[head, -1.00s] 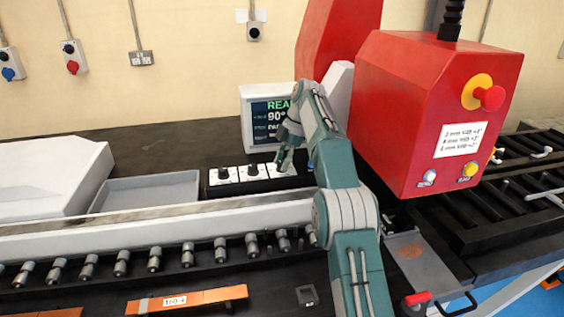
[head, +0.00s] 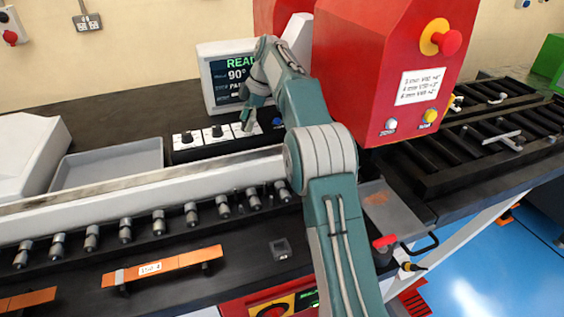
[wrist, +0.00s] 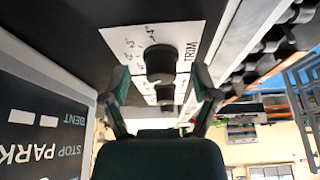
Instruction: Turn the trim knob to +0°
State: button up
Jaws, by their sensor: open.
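The trim knob (wrist: 159,62) is a black round knob on a white plate marked TRIM in the wrist view. Its pointer setting cannot be read. My gripper (wrist: 162,88) is open, with one fingertip on either side of the knob in the picture; I see no clear contact. In the head view my gripper (head: 246,124) points down at the rightmost white plate of the knob panel (head: 202,152) and hides much of that knob. Two other black knobs, a left one (head: 186,138) and a middle one (head: 217,131), stand to its left.
A display (head: 228,72) reading 90° stands close behind the knobs. A blue button (head: 278,121) is right of the plates, by my arm. The red machine housing (head: 385,70) rises to the right. A white rail with rollers (head: 158,222) runs in front.

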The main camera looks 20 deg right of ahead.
jog(key=m, duration=0.2)
jog(key=m+t, duration=0.1)
jog(key=m, duration=0.1)
jog(key=shift+s+t+h, duration=0.1)
jog(key=shift+t+h, duration=0.2)
jog(key=m+t+h, duration=0.1)
jog(key=m, duration=0.6)
jog(key=m+t+h, duration=0.1)
jog(key=m, duration=0.1)
jog(key=shift+a+m+h, duration=0.1)
jog(key=shift+m+h, duration=0.2)
jog(key=shift+m, duration=0.1)
jog(key=m, duration=0.2)
jog(key=m+h, duration=0.1)
jog(key=m, duration=0.1)
jog(key=shift+t+h, duration=0.3)
jog(key=v, duration=1.1)
jog(key=s+f, duration=0.2)
jog(key=s, duration=2.4)
jog(key=shift+t, duration=0.4)
jog(key=shift+f, duration=0.1)
